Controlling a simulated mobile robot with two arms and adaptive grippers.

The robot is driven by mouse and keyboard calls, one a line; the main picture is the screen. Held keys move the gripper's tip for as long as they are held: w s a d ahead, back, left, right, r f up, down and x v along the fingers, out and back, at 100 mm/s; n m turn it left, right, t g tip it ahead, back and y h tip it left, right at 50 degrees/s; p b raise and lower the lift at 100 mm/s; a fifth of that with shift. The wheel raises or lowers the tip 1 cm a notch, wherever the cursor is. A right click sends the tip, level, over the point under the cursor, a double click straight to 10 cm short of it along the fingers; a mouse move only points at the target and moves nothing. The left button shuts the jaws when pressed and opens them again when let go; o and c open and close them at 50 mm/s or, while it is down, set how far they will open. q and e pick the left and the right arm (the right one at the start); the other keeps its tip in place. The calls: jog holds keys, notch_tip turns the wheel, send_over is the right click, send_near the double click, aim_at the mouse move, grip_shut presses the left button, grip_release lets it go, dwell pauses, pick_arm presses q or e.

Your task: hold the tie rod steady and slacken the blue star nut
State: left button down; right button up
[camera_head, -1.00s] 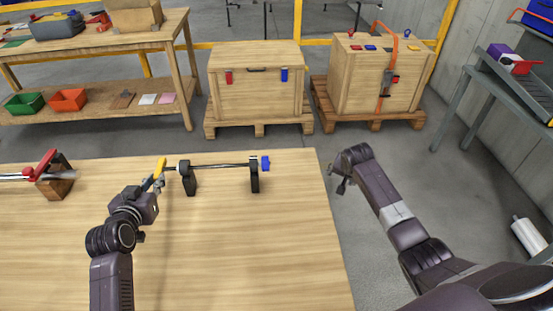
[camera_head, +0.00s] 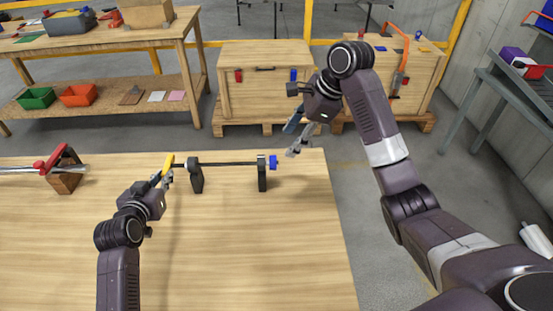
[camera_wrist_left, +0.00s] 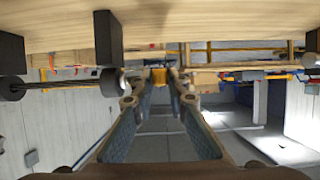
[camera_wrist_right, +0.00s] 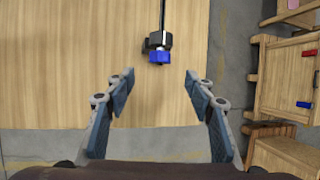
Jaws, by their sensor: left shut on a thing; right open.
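The dark tie rod (camera_head: 230,164) lies level across two black supports (camera_head: 196,178) on the table. The blue star nut (camera_head: 273,162) is at its right end, and it also shows in the right wrist view (camera_wrist_right: 159,57). A yellow handle (camera_head: 168,162) stands at the rod's left end. My left gripper (camera_head: 165,180) is shut on the yellow handle, which shows between the fingertips in the left wrist view (camera_wrist_left: 160,77). My right gripper (camera_head: 293,140) is open and empty, just right of the nut and apart from it. In its wrist view the nut lies beyond the fingertips, between their lines.
A red-handled clamp on a wooden block (camera_head: 65,182) sits at the table's left. The table front (camera_head: 240,250) is clear. Behind the table are a wooden crate (camera_head: 262,95) on a pallet and a workbench (camera_head: 100,45) with bins. Open floor lies at the right.

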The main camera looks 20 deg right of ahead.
aim_at(273, 163)
jog(key=x, duration=1)
jog(key=shift+w+a+f, duration=0.1)
jog(key=shift+w+f, duration=0.1)
jog(key=shift+f, duration=0.15)
jog(key=shift+c, duration=0.5)
jog(key=c, duration=1.1)
jog(key=shift+o, duration=0.2)
